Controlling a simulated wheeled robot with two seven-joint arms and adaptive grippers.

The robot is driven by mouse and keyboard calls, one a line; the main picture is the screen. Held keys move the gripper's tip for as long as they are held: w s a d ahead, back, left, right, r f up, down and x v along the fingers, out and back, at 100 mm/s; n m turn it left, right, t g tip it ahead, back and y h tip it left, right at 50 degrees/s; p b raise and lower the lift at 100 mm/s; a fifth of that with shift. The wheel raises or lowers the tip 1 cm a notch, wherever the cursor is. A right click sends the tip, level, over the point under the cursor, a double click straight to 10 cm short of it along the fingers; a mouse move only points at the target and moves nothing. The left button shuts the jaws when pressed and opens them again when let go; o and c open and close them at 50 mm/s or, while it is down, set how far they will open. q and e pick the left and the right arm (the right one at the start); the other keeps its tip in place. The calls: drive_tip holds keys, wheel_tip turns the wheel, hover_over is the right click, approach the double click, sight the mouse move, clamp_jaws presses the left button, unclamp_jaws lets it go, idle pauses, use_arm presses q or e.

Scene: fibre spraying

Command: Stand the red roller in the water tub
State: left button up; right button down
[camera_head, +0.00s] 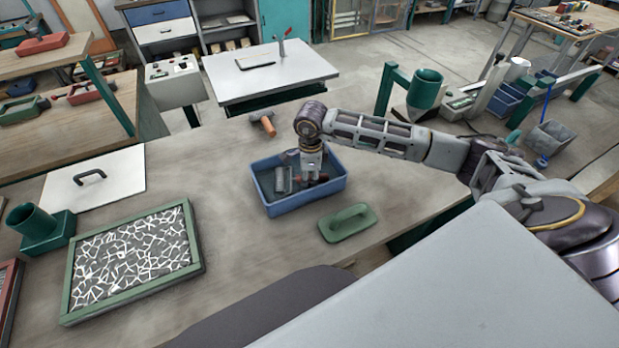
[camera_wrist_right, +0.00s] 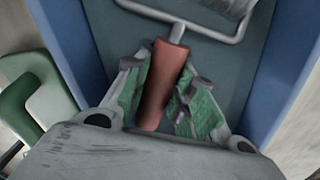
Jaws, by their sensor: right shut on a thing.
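The blue water tub (camera_head: 308,202) stands on the workbench, near the middle of the head view. My right gripper (camera_head: 313,176) reaches down into it from above. In the right wrist view, the roller's red handle (camera_wrist_right: 162,85) lies between the two green-padded fingers, and my right gripper (camera_wrist_right: 160,100) is shut on it. The roller's wire frame and pale grey sleeve (camera_wrist_right: 222,6) point toward the top of that view, inside the blue walls (camera_wrist_right: 70,45). In the head view the grey sleeve (camera_head: 284,180) shows inside the tub's left part. Whether it touches the tub floor is unclear. My left gripper is out of view.
A green float (camera_head: 347,223) lies just in front of the tub. A hammer (camera_head: 264,123) lies behind it. A green-framed panel of white fibres (camera_head: 190,240) and a white board with a handle (camera_head: 125,175) lie to the left. The bench between panel and tub is clear.

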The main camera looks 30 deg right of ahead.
sight(310, 176)
drive_tip(key=c, duration=1.2)
unclamp_jaws()
wheel_tip(310, 176, up, 12)
drive_tip(key=shift+d+r+b, duration=0.1)
drive_tip(key=shift+b, duration=0.4)
